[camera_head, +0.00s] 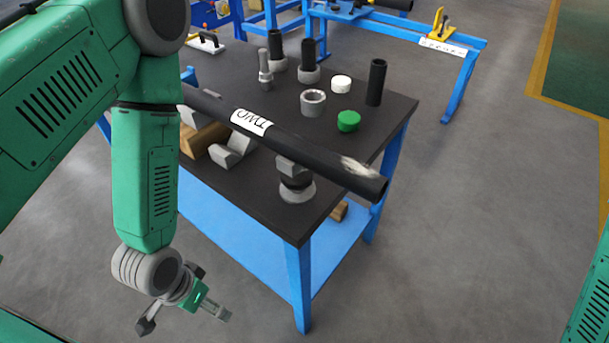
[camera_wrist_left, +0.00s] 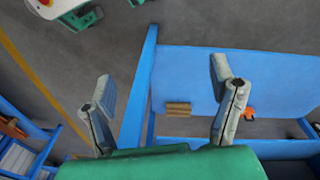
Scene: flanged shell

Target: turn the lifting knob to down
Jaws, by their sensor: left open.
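I cannot make out a lifting knob for certain in either view. A long black pipe (camera_head: 310,153) with a white label lies across the table. A grey and black round-based support (camera_head: 297,189) stands under its near end. My left gripper (camera_head: 219,312) hangs low in front of the table, left of its near leg, apart from the pipe and support. In the left wrist view its two grey fingers (camera_wrist_left: 162,82) are spread wide, with nothing between them. My right gripper is not in view; only a green part of my arm shows at the right edge.
The black-topped table (camera_head: 386,128) has blue legs and a blue lower shelf (camera_head: 240,240). Grey blocks, black cylinders (camera_head: 376,82), a grey ring (camera_head: 313,102), a white cap (camera_head: 341,84) and a green cap (camera_head: 348,121) stand on it. Floor right of the table is clear.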

